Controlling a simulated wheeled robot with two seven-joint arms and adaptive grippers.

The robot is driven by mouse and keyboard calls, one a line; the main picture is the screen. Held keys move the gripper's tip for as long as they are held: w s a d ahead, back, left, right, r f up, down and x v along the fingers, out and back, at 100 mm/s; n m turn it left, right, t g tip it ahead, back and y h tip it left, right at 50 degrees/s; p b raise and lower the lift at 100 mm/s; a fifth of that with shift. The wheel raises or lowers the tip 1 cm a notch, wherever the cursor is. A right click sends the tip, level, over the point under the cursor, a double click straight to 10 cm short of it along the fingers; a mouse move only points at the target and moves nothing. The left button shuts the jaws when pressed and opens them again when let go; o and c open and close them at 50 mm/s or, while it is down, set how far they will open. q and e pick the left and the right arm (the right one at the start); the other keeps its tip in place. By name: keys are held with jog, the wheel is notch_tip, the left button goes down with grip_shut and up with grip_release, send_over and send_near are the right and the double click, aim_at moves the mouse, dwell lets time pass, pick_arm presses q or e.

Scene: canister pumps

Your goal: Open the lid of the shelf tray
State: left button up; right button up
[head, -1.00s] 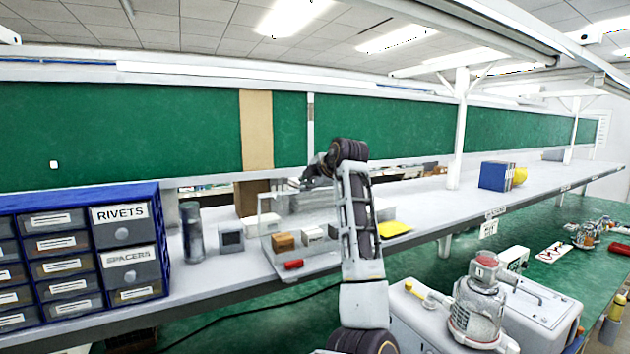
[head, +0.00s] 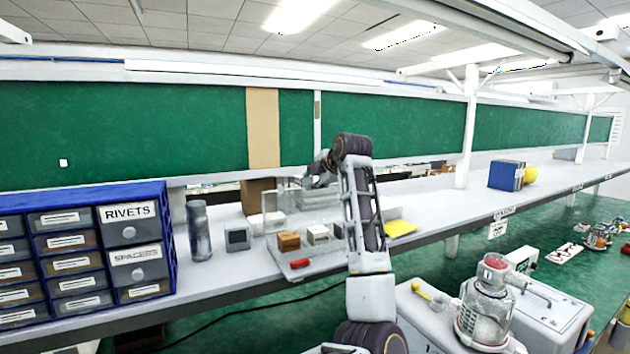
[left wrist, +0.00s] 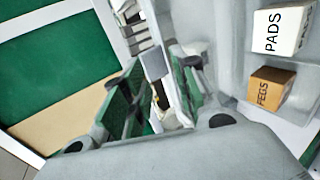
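The shelf tray (head: 330,262) is a clear, shallow tray on the grey shelf, with a small red piece (head: 299,264) at its front. Its clear lid (head: 290,196) appears raised at the back, but its outline is faint. A brown box (head: 288,241) marked PEGS and a white box (head: 318,235) marked PADS sit in the tray; both also show in the left wrist view. My left gripper (head: 312,181) is above the rear of the tray, by the lid. In the left wrist view its fingers (left wrist: 155,88) are apart, with a pale panel between or behind them. My right gripper is out of view.
A blue drawer cabinet (head: 80,250), a dark cylinder (head: 198,230) and a small grey box (head: 237,237) stand left of the tray. A yellow item (head: 400,228) lies to the right. A shelf post (head: 468,140) rises farther right. A pump (head: 488,300) stands below on the right.

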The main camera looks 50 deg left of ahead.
pick_arm(q)
jog(key=v, duration=1.2)
jog(key=shift+r, duration=0.1)
